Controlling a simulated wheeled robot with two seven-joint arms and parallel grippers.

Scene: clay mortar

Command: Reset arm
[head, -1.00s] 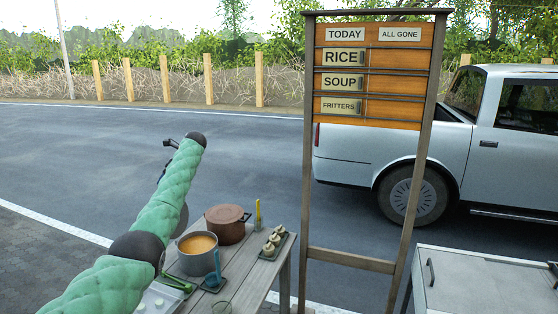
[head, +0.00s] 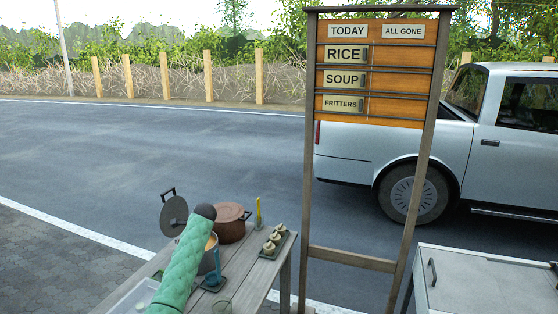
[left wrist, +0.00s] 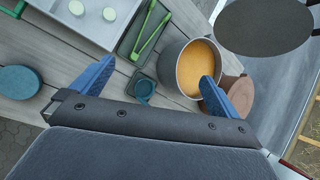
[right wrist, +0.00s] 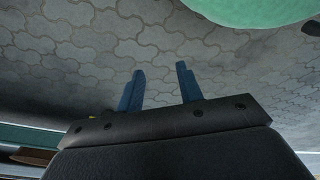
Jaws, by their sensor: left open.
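My left arm (head: 185,265) reaches over the table in the head view and partly hides the grey pot of orange soup. The left wrist view shows my left gripper (left wrist: 152,85) open and empty, its blue fingers apart above the table. The soup pot (left wrist: 184,75) is beside the right finger. A dark round disc (head: 174,217) with a handle is left of the brown lidded pot (head: 230,232); it also shows in the left wrist view (left wrist: 262,27). I cannot tell what supports it. My right gripper (right wrist: 160,85) is open and empty above paving, outside the head view.
On the table (head: 250,277) are a tray of pale pieces (head: 272,244), a teal ladle (left wrist: 144,88), green tongs (left wrist: 150,32) and a white tray (left wrist: 65,30). A menu board (head: 372,75) stands right of the table, with a grey cabinet (head: 480,280) further right.

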